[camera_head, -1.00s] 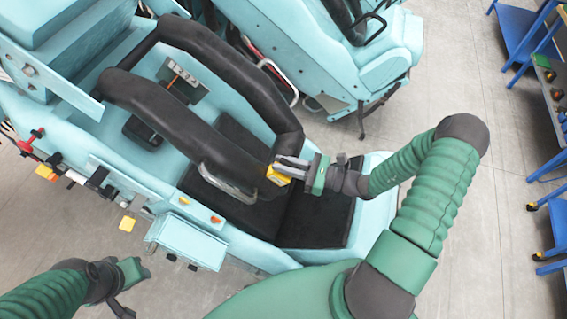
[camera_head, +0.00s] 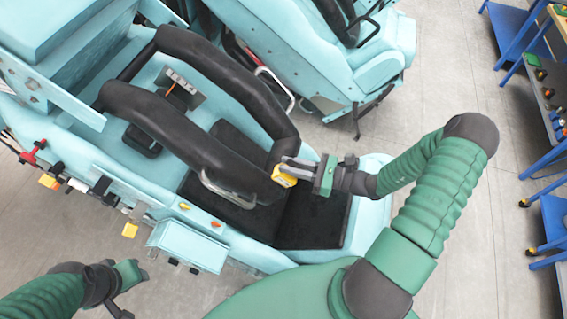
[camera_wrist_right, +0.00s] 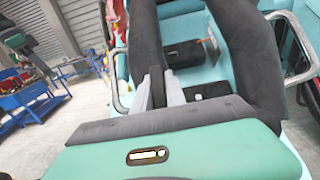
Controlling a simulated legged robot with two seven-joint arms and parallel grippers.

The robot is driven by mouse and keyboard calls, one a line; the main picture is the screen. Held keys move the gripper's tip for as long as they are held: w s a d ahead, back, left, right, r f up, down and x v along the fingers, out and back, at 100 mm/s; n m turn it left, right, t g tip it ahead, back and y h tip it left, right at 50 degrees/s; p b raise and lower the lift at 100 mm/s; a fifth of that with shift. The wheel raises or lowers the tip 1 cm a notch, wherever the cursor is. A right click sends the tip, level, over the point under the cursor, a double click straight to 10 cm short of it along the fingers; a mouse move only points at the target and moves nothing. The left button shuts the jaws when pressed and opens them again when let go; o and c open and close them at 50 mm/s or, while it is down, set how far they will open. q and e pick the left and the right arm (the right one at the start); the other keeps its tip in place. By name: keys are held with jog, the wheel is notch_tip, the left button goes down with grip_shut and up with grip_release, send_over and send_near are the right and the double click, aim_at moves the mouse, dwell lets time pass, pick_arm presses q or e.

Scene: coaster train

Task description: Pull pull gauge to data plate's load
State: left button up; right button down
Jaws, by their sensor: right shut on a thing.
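The yellow pull gauge (camera_head: 284,178) with a pale face is at the near end of a black padded restraint bar (camera_head: 200,150) on the turquoise coaster seat. My right gripper (camera_head: 287,166) is shut on the gauge, just above the black seat cushion. Whether the gauge is hooked to the bar is hidden. In the right wrist view, the gripper's fingers (camera_wrist_right: 160,90) point between the black bars, and the gauge cannot be made out. My left gripper (camera_head: 126,290) is low at the left, away from the seat; its jaws are unclear. I cannot pick out the data plate or its load figure.
A metal loop handle (camera_head: 226,190) is beside the restraint bar. A second turquoise seat (camera_head: 375,60) stands behind. Blue workbenches (camera_head: 535,95) are at the far right.

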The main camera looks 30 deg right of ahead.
jog(key=shift+w+d+r, duration=0.1)
jog(key=shift+w+r, duration=0.05)
jog(key=shift+r, duration=0.15)
jog(key=c, duration=1.6)
grip_release()
jog(key=shift+c, duration=0.2)
jog(key=shift+o, duration=1.4)
jog(key=shift+s+d+f, duration=0.1)
jog(key=shift+s+d, duration=0.05)
jog(key=shift+s, duration=0.1)
jog(key=shift+w+f, duration=0.1)
